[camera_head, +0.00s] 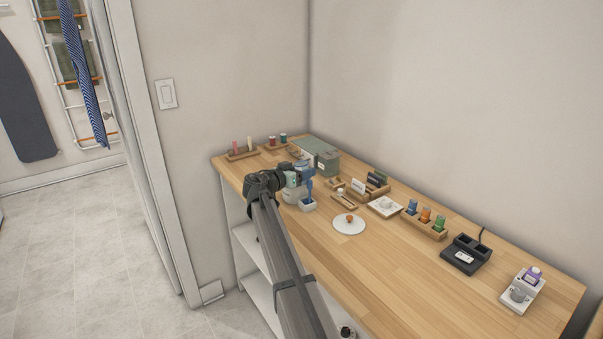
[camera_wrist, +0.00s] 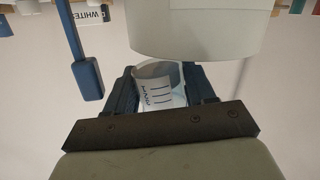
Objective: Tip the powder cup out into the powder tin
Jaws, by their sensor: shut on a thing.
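My gripper (camera_head: 309,184) is at the far left part of the wooden table, above its top. In the wrist view its two dark blue fingers are shut on a small pale cup (camera_wrist: 162,92) with printed lines and upside-down lettering on its side. The cup looks tilted; its contents cannot be made out. A large pale cylinder (camera_wrist: 193,32), which looks like the powder tin, is close to the cup in the wrist view. In the head view a pale jar (camera_head: 293,194) is beside my gripper, partly covered by my arm. Whether powder is falling cannot be seen.
A green-grey box (camera_head: 326,162) is behind.

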